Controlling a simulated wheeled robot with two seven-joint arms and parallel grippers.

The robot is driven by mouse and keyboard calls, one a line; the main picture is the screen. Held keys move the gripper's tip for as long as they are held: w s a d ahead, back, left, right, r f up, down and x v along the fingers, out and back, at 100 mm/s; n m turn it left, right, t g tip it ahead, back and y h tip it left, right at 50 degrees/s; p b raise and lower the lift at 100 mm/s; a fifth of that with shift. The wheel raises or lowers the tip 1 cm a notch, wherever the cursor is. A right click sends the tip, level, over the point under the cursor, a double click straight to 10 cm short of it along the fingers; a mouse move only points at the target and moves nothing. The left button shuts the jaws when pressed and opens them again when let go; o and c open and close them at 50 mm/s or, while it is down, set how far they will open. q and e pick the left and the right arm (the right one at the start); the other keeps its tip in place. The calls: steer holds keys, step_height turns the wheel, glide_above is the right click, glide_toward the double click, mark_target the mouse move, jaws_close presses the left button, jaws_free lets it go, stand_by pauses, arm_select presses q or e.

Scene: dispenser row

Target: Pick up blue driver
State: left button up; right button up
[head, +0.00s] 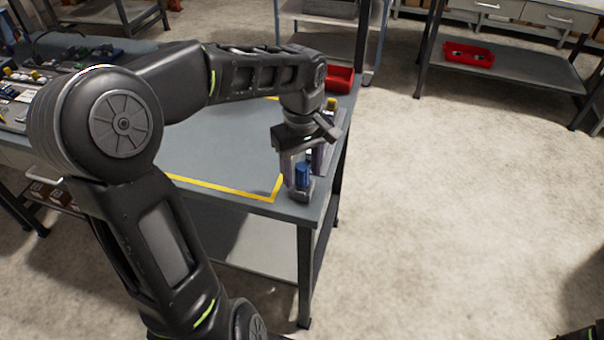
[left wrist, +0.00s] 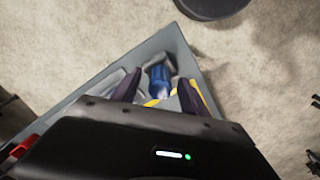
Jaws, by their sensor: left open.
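The blue driver (head: 302,173) stands upright in a grey holder (head: 302,193) at the near right corner of the table. My left gripper (head: 304,172) points down over it, with its fingers apart around or beside the driver; the exact gap is too small to tell. In the left wrist view the blue driver (left wrist: 160,76) shows between and just beyond the open fingers of the left gripper (left wrist: 162,85). The lower part of the driver is partly hidden.
The grey table (head: 220,150) has a yellow tape line (head: 225,189) and a mostly clear middle. A red bin (head: 340,79) and a yellow item (head: 331,103) stand behind the gripper along the right edge. Open floor lies to the right.

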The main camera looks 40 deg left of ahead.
arm_select(q)
steer(key=shift+f, duration=0.25)
stand_by(0.4)
jaws_close()
stand_by(0.4)
